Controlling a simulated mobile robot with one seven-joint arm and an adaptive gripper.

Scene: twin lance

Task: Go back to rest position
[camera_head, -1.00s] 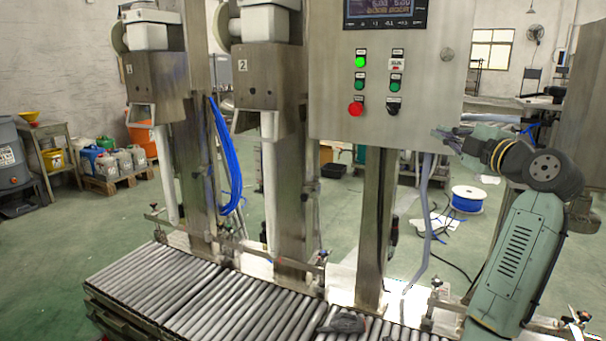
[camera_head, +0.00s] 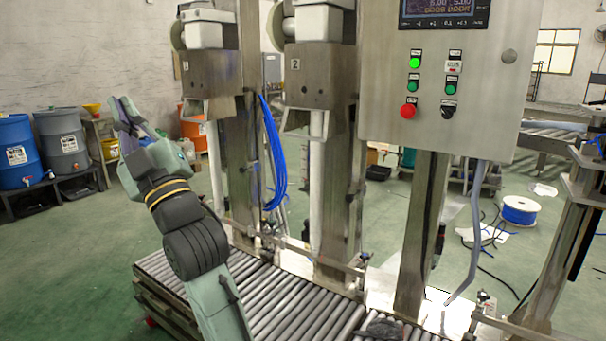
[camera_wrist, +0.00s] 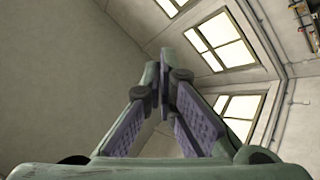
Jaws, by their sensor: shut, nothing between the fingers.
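My gripper (camera_head: 122,106) is at the left of the head view, raised and pointing up, apart from the machine. Its purple-padded fingers are together at the tips in the wrist view (camera_wrist: 164,75), with nothing held. My green and black arm rises from the bottom of the head view, in front of the roller conveyor (camera_head: 290,305). The wrist view looks up at a bare wall, ceiling and windows (camera_wrist: 222,42).
The filling machine's control panel (camera_head: 437,95) with a lit green button stands right of centre. Blue (camera_head: 14,150) and grey (camera_head: 62,140) barrels stand behind at the left. A dark object (camera_head: 382,328) lies on the rollers. Green floor is open at the left.

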